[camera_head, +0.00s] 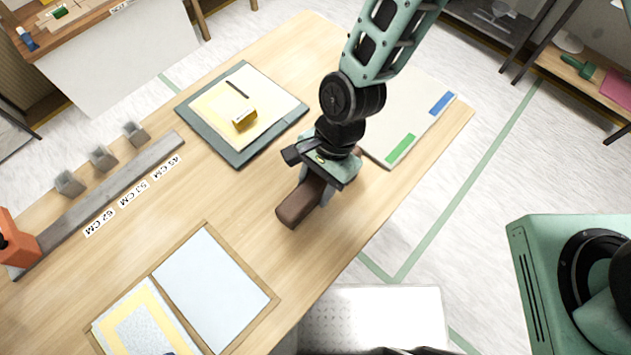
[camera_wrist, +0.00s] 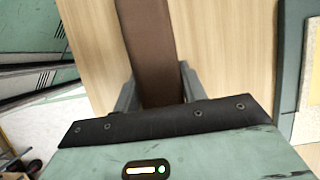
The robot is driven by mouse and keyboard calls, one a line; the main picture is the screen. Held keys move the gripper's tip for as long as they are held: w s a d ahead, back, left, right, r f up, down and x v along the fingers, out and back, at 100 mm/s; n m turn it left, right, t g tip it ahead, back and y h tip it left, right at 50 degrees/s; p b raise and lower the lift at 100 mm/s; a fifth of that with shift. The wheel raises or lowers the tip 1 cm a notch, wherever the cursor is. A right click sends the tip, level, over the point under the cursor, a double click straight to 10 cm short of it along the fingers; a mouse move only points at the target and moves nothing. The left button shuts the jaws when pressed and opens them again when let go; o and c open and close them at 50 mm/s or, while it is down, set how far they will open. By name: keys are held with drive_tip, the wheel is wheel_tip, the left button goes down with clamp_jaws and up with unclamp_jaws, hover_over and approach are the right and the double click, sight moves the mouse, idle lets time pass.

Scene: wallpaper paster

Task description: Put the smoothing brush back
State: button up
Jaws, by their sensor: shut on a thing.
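A dark brown bar-shaped thing, which I take to be the smoothing brush (camera_head: 296,208), is between the fingers of my gripper (camera_head: 316,193) over the wooden table. Its near end sticks out toward the lower left in the head view. In the wrist view the brown brush (camera_wrist: 150,50) runs up from between the two grey fingertips (camera_wrist: 155,85), which are shut on its sides. I cannot tell whether the brush touches the table.
A pale board (camera_head: 405,115) with green and blue marks lies right. A grey ruler (camera_head: 110,197) with length labels runs along the left. A framed tray (camera_head: 213,285) lies in front.

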drive_tip(key=shift+f, duration=0.15)
drive_tip(key=shift+f, duration=0.15)
drive_tip(key=o, duration=1)
drive_tip(key=shift+f+b, duration=0.1)
drive_tip(key=shift+b, duration=0.25)
drive_tip(key=d+b+v, duration=0.1)
drive_tip(key=v, duration=1.7)
drive_tip(key=s+d+r+n+t+h, duration=0.2)
drive_tip(key=s+d+r+n, duration=0.5)
drive_tip(key=n, duration=0.8)
drive_tip(key=shift+s+d+n+t, duration=0.4)
drive_tip(key=shift+s+d+t, duration=0.3)
drive_tip(key=shift+s+d, duration=0.4)
